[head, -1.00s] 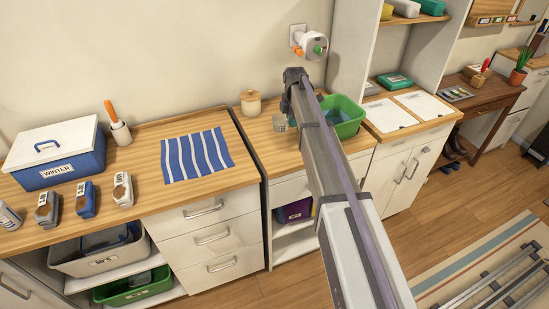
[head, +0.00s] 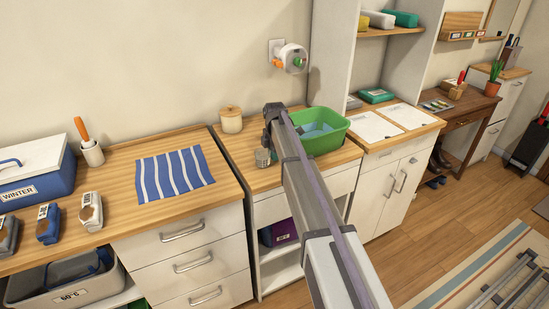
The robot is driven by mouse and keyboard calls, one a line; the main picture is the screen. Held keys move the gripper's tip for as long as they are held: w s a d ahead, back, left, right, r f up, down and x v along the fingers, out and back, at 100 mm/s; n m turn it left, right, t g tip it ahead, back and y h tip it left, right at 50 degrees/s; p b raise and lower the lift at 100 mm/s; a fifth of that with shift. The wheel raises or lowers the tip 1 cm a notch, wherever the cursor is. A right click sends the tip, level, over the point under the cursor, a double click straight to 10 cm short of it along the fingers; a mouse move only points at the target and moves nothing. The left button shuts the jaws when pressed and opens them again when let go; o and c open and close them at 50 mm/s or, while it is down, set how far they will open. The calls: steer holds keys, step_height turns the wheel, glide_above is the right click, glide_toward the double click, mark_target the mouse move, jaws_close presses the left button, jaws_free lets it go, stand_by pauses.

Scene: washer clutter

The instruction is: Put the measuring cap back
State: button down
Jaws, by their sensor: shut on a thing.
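My gripper (head: 265,146) hangs at the far end of my arm, above the narrow middle counter, left of the green basin (head: 338,143). It is shut on a small grey cup-like thing (head: 263,158), partly hidden by the jaws. This may be the measuring cap, but it is too small to be sure. It appears near the counter's left edge, in front of the lidded beige jar (head: 231,121). I cannot tell whether it touches the counter.
Three small labelled containers, grey (head: 8,237), blue (head: 49,224) and white (head: 90,211), stand on the left counter by a blue WINTER box (head: 35,180). A striped cloth (head: 172,175) lies there too. A wall fitting (head: 291,58) sits above the jar.

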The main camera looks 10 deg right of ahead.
steer(key=shift+f, duration=0.2)
steer(key=c, duration=1.2)
jaws_free()
step_height(320, 180, up, 13)
steer(key=p, duration=1.2)
steer(key=s+a+m, duration=0.1)
steer(key=s+m, duration=0.6)
steer(key=s, duration=0.5)
steer(key=s+a+f+m, duration=0.1)
steer(key=s+m, duration=0.5)
steer(key=s, duration=0.7)
steer(key=s+a+m, duration=0.3)
steer(key=s+m, duration=0.4)
steer(key=s, duration=0.6)
steer(key=shift+a+f+m+b, duration=0.1)
steer(key=shift+f+m+b, duration=0.05)
steer(key=shift+m+b, duration=0.15)
